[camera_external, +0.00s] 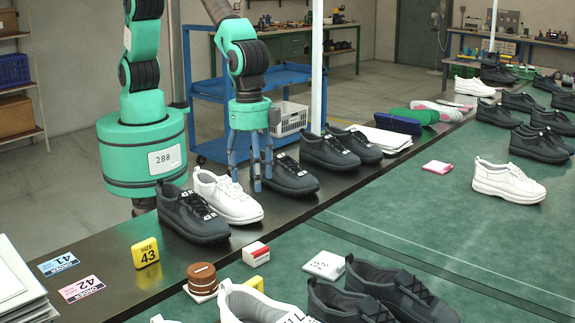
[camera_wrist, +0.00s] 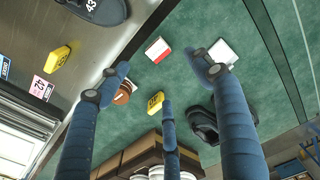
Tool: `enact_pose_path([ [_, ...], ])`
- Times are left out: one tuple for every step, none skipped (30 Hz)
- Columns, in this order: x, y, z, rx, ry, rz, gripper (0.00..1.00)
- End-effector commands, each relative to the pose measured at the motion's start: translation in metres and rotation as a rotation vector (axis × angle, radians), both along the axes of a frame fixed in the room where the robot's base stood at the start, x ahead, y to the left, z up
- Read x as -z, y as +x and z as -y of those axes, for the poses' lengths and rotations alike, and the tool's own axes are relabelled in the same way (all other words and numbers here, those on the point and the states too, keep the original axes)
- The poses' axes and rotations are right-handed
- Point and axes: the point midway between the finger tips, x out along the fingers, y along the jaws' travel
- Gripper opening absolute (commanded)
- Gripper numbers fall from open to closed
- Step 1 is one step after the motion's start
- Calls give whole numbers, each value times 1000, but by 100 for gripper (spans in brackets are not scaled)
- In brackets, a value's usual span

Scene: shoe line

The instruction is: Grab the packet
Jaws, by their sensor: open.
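My gripper (camera_external: 251,182) has three blue fingers, spread open and pointing down over the row of shoes on the dark ledge. Its fingers also show in the wrist view (camera_wrist: 155,80), with nothing between them. A small red-and-white packet-like box (camera_external: 256,254) lies on the green surface, in front of and below the gripper; it also shows in the wrist view (camera_wrist: 157,50), beyond the fingertips. A flat pink-and-white packet (camera_external: 437,167) lies farther right on the green surface. I cannot tell which of these is the packet named.
A white shoe (camera_external: 228,197) and dark shoes (camera_external: 290,177) stand close around the fingers.

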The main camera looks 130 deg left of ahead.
Motion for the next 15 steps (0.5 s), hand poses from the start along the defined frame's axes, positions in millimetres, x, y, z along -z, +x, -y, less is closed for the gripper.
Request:
enact_pose_path([
  [16, 4, 4, 3, 2, -13, 66],
  [23, 7, 6, 4, 3, -17, 66],
  [32, 10, 9, 5, 4, -23, 66],
  [38, 11, 11, 5, 5, -27, 66],
  [44, 13, 12, 6, 5, -30, 66],
  [50, 15, 14, 7, 7, -34, 66],
  [54, 16, 15, 7, 7, -37, 66],
  [58, 17, 16, 7, 7, -39, 66],
  [62, 18, 17, 7, 7, -41, 66],
  [64, 18, 17, 7, 8, -42, 66],
  [65, 19, 17, 7, 8, -43, 66],
  [66, 19, 18, 7, 8, -43, 66],
  [67, 19, 18, 7, 8, -43, 66],
  [67, 19, 18, 7, 8, -43, 66],
  [67, 19, 18, 7, 8, -43, 66],
])
